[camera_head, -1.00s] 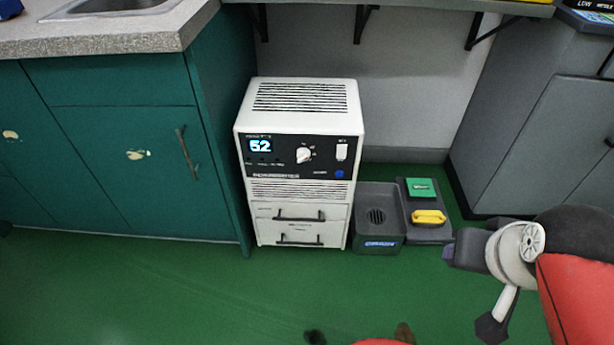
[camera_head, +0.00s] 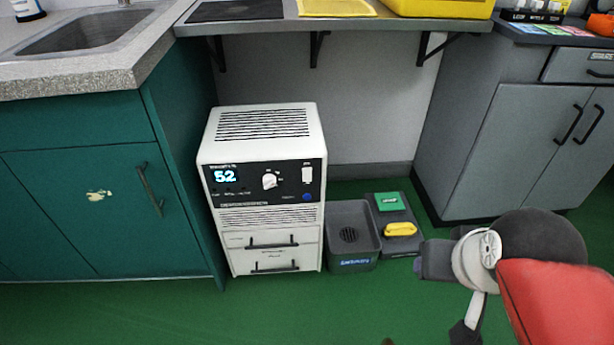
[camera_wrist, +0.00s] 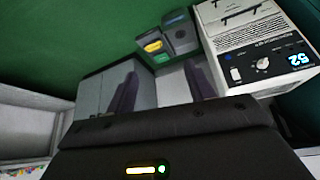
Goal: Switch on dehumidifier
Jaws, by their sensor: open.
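The dehumidifier (camera_head: 262,190) is a white floor unit with a slatted top, standing to the right of the teal cabinet in the head view. Its black front panel has a lit display (camera_head: 224,176) reading 52, a white knob (camera_head: 269,181), a white rocker switch (camera_head: 307,174) and a blue button (camera_head: 308,197). Two drawers with black handles sit below. In the wrist view the dehumidifier (camera_wrist: 258,50) is at the upper right, with its switch (camera_wrist: 236,74) visible. My gripper (camera_wrist: 160,70) has two dark fingers spread apart, empty and clear of the unit.
A grey bin (camera_head: 352,236) and a tray with green and yellow items (camera_head: 399,229) stand on the floor right of the unit. A shelf (camera_head: 330,24) on brackets hangs above. The teal cabinet (camera_head: 88,210) and grey cabinet (camera_head: 500,150) flank it.

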